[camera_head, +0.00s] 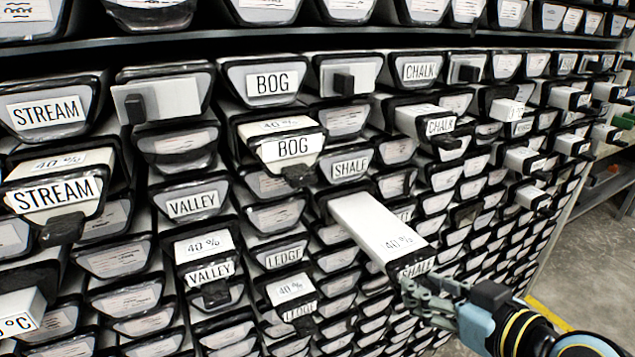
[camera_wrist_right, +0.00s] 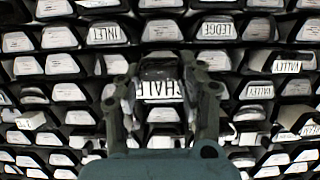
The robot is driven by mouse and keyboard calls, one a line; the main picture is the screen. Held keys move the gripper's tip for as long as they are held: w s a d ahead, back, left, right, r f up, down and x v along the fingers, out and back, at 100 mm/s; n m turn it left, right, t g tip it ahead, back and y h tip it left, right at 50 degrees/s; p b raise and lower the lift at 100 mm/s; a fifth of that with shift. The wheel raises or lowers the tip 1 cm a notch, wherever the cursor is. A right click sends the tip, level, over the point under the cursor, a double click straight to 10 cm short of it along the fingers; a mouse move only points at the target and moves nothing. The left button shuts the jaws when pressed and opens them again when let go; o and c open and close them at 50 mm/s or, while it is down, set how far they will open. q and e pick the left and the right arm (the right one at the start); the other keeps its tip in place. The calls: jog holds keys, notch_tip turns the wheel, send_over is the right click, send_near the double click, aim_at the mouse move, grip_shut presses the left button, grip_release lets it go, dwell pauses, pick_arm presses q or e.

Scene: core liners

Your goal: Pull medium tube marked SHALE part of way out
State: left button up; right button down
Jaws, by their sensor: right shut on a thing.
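The SHALE tube (camera_head: 378,228) is a white tube with a dark end cap and a "40 %" mark on top. In the head view it sticks well out of the rack, further than its neighbours. My right gripper (camera_head: 412,290) is shut on its front end, low at the right. In the right wrist view the SHALE label (camera_wrist_right: 160,89) appears upside down between the two fingers of my gripper (camera_wrist_right: 162,108). Another SHALE label (camera_head: 350,167) sits flush in the rack just above. My left gripper is not in view.
The rack is packed with labelled tube ends. Other tubes stick partly out, such as BOG (camera_head: 290,148), VALLEY (camera_head: 205,262), STREAM (camera_head: 58,190) and CHALK (camera_head: 432,122). Open grey floor (camera_head: 595,270) with a yellow line lies at the right.

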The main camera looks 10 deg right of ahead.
jog(key=s+d+b, duration=0.1)
jog(key=s+d, duration=0.3)
jog(key=s, duration=0.8)
jog(key=shift+d+b, duration=0.15)
jog(key=shift+b, duration=0.2)
dwell(0.4)
